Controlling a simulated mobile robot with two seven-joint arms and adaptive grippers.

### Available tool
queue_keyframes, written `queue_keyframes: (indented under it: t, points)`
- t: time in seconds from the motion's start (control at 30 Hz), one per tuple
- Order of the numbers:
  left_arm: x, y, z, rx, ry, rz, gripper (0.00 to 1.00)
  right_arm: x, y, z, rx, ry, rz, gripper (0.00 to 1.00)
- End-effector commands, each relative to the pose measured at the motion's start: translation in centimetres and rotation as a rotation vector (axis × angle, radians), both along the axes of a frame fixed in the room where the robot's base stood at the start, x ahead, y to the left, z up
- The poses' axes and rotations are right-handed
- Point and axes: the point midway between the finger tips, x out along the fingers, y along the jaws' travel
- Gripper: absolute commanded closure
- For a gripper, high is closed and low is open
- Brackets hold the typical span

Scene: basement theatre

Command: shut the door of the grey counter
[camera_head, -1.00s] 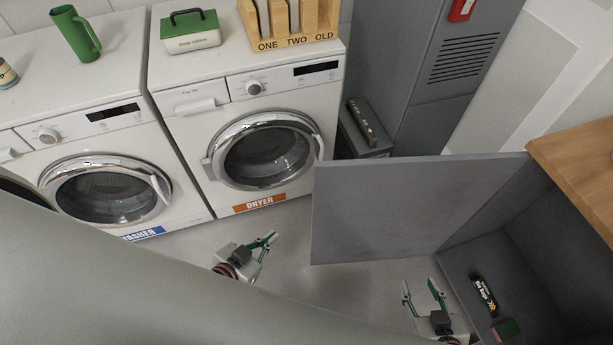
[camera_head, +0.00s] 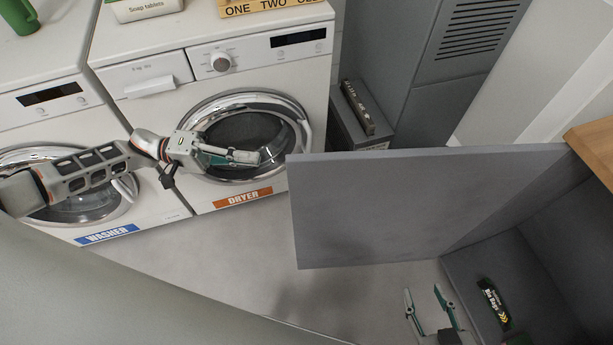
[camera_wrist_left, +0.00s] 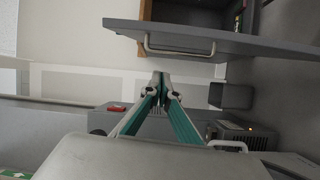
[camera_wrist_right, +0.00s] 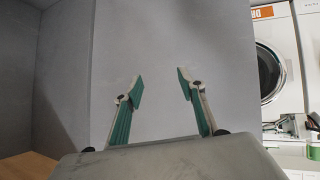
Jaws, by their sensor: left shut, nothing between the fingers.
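The grey counter (camera_head: 470,265) stands at the right with its door (camera_head: 410,205) swung wide open, the inner face towards me. The door's outer side, with a pale bar handle (camera_wrist_left: 180,50), shows in the left wrist view. My left gripper (camera_head: 255,157) is shut and empty, in front of the dryer, just left of the door's free edge and apart from it. My right gripper (camera_head: 428,295) is open and empty on the inner side of the door, by the counter's opening. In the right wrist view its spread fingers (camera_wrist_right: 155,90) face the door's grey panel (camera_wrist_right: 150,50).
The dryer (camera_head: 215,170) and washer (camera_head: 60,160) stand at the left. A dark grey box (camera_head: 358,130) stands behind the door beside a tall grey cabinet (camera_head: 425,90). A black packet (camera_head: 494,303) lies inside the counter. Grey floor (camera_head: 240,260) is clear between the machines and door.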

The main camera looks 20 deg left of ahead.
Motion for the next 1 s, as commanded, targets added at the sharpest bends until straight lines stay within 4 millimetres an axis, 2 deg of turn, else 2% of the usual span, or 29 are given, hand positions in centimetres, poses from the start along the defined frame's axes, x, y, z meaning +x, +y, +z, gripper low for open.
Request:
queue_keyframes:
  t: [0.1, 0.23, 0.37, 0.77, 1.0]
  points:
    - [-0.1, 1.6, -0.2, 0.008, 0.094, -0.036, 1.0, 0.3, 0.0, 0.0, -0.002, -0.004, 0.001, 0.6]
    - [-0.1, 1.3, 0.1, 0.009, 0.121, -0.049, 1.0, 0.6, 0.0, 0.4, -0.001, -0.013, 0.001, 0.6]
    - [0.1, -0.5, 0.3, 0.005, 0.117, -0.05, 1.0, 0.7, 0.1, 0.6, 0.002, -0.017, 0.0, 0.6]
    - [0.9, -8.2, 0.2, 0.003, 0.116, -0.047, 1.0, 0.1, 0.1, 0.1, 0.004, -0.002, -0.003, 0.6]
    - [-2.0, -9.1, 0.1, 0.007, 0.118, -0.047, 1.0, 0.1, 0.1, 0.2, 0.003, -0.003, -0.003, 0.6]
